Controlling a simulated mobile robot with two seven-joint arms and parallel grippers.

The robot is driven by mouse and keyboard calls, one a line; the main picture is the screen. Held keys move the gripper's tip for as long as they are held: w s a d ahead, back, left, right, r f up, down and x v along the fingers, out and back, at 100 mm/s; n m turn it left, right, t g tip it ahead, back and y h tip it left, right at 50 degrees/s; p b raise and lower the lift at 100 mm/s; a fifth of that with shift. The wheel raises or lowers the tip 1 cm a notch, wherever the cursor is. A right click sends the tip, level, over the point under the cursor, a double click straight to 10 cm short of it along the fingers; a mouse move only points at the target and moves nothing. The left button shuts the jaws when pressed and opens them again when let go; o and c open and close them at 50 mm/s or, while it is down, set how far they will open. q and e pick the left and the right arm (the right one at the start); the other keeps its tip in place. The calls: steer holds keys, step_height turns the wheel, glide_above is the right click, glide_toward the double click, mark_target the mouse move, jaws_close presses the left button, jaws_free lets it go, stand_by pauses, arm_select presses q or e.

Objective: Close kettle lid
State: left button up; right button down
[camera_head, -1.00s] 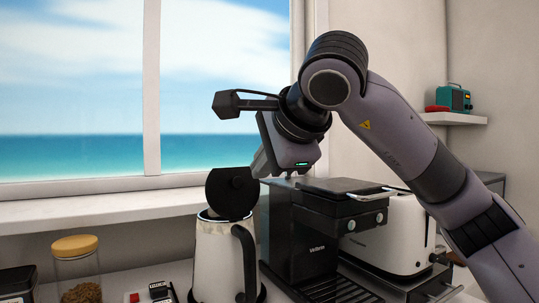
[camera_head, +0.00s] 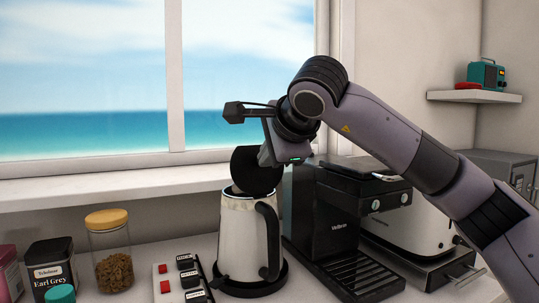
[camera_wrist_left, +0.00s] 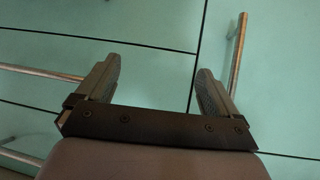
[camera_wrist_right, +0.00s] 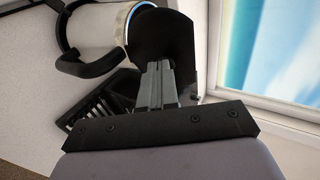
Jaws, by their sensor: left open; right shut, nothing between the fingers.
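The white kettle (camera_head: 240,243) stands on its dark base, its black handle on the right side. Its round black lid (camera_head: 256,172) stands raised above the rim. My right gripper (camera_head: 264,158) is at the lid's upper right, its fingertips hidden behind the lid in the head view. In the right wrist view its fingers (camera_wrist_right: 160,75) are shut and empty, right against or very close to the lid (camera_wrist_right: 165,32); contact is not clear. The kettle (camera_wrist_right: 104,22) shows beyond. My left gripper (camera_wrist_left: 157,68) is open and empty in front of teal cabinet fronts, out of the head view.
A black coffee machine (camera_head: 335,215) stands close to the kettle's right, with a white toaster (camera_head: 408,222) beyond. A jar with a yellow lid (camera_head: 110,250), an Earl Grey tin (camera_head: 52,268) and a switch panel (camera_head: 180,280) are to the left. The window sill (camera_head: 120,188) runs behind.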

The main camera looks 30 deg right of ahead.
mark_target(255, 149)
steer(key=w+p, duration=0.1)
steer(key=p, duration=0.1)
steer(key=w+r+g+p, duration=0.1)
steer(key=w+p, duration=0.1)
steer(key=p, duration=0.1)
steer(key=shift+w+d+r+g+p, duration=0.1)
steer(key=shift+r+g+p, duration=0.15)
steer(key=shift+g+p, duration=0.05)
steer(key=w+p, duration=0.2)
steer(key=w, duration=0.1)
steer(key=shift+w+f, duration=0.1)
steer(key=shift+f, duration=0.05)
steer(key=w+f+g+p, duration=0.1)
steer(key=w+f+p, duration=0.3)
steer(key=w, duration=0.3)
steer(key=shift+d+f+p, duration=0.25)
steer(key=shift+f+p, duration=0.05)
steer(key=shift+p, duration=0.2)
